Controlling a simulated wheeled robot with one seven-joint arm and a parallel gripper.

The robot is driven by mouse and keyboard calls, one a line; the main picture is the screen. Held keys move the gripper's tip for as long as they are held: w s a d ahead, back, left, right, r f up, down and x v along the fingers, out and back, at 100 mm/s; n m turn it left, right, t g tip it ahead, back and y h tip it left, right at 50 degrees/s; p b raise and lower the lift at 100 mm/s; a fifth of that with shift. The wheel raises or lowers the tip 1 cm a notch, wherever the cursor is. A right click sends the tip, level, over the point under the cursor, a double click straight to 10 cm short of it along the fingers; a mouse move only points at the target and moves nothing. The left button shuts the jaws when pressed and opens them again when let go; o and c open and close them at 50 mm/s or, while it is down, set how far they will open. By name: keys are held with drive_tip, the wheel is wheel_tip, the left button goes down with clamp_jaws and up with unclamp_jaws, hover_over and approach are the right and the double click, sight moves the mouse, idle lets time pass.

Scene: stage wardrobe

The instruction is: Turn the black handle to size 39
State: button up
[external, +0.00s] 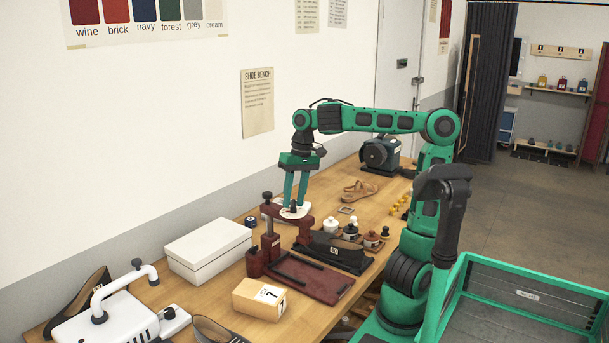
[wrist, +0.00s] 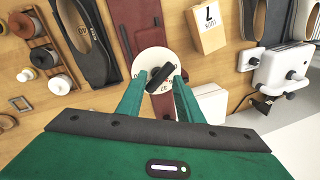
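The black handle (wrist: 161,77) is a short bar on a round white dial (wrist: 154,58) with numbers around its rim. The bar lies slanted across the dial; which size it points at is too small to read. In the external view the dial (external: 284,212) sits on the dark red device on the bench. My gripper (wrist: 160,82) points down over the dial, its two green fingers apart on either side of the handle. It also shows in the external view (external: 294,205). I cannot tell whether a finger touches the handle.
A white shoe box (external: 208,250), a small box marked 7 (external: 259,299) and a white machine (external: 118,318) stand at the near end of the bench. Small lidded pots (external: 351,232) and a dark shoe (external: 333,247) stand beside the red device. A brown sandal (external: 359,190) lies farther back.

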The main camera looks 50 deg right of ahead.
drive_tip(key=n+g, duration=0.1)
drive_tip(key=n, duration=0.3)
drive_tip(key=shift+w+n, duration=0.15)
drive_tip(key=shift+n, duration=0.15)
drive_tip(key=shift+w+r, duration=0.1)
drive_tip(key=shift+r, duration=0.1)
wheel_tip(320, 180, up, 10)
drive_tip(key=d, duration=0.2)
drive_tip(key=s+d+f+m, duration=0.2)
drive_tip(key=s+d+f, duration=0.1)
drive_tip(key=d+f, duration=0.3)
drive_tip(key=s+d+f+m, duration=0.1)
drive_tip(key=s+d+f, duration=0.2)
drive_tip(key=d+f, duration=0.35)
drive_tip(key=s+d+f+m, duration=0.1)
drive_tip(key=s+d+f, duration=0.1)
drive_tip(key=s+f, duration=0.3)
drive_tip(key=s+d+f+m+h, duration=0.1)
drive_tip(key=s+d+f+m, duration=0.1)
drive_tip(key=s+f, duration=0.4)
drive_tip(key=shift+s+d+f, duration=0.15)
drive_tip(key=shift+s+d, duration=0.2)
drive_tip(key=shift+d, duration=0.45)
